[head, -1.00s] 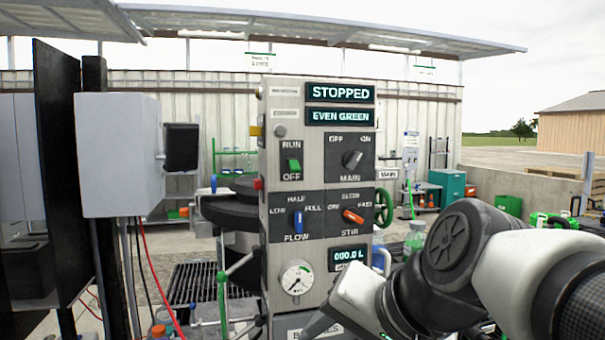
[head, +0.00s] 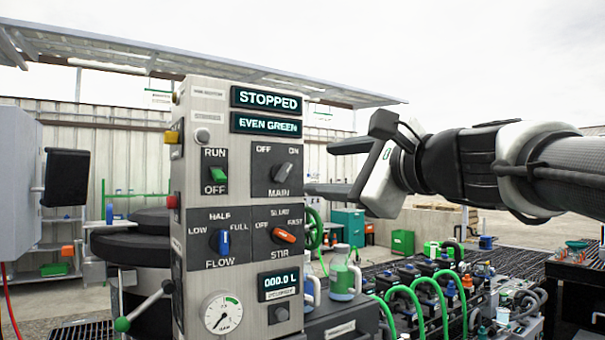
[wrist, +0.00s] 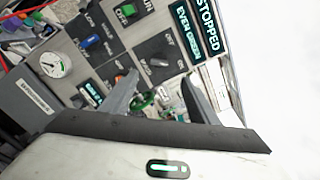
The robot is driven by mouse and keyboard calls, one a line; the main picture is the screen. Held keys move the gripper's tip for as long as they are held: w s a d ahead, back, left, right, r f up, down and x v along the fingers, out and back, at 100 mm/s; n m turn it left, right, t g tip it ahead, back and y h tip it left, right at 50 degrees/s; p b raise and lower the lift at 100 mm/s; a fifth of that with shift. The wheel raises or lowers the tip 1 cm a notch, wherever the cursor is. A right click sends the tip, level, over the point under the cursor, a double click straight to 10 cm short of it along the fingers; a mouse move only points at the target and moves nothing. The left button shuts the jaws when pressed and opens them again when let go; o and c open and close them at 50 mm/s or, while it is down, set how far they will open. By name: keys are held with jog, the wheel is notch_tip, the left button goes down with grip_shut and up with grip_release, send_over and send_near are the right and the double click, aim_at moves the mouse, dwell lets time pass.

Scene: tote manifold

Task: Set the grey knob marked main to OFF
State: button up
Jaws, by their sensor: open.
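The grey MAIN knob (head: 284,173) is on the upper right of the control panel (head: 206,282), under OFF and ON labels. Its grip slants up to the right, toward ON. It also shows in the wrist view (wrist: 158,62), just beyond the fingertips. My gripper (head: 318,168) is open and empty, to the right of the knob in the head view. Its fingers point left toward the panel, one above the other, and do not appear to touch the knob. In the wrist view both fingers (wrist: 160,78) are spread apart.
Close by on the panel are the green RUN/OFF switch (head: 217,175), blue FLOW knob (head: 223,242) and orange STIR knob (head: 284,236). The displays read STOPPED (head: 266,101) and EVEN GREEN. Bottles (head: 342,275) and green hoses stand at lower right.

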aim_at(284, 172)
jog(key=p+x, duration=0.1)
jog(key=x, duration=1.2)
jog(key=shift+w+a, duration=0.3)
jog(key=shift+c, duration=0.2)
jog(key=c, duration=1)
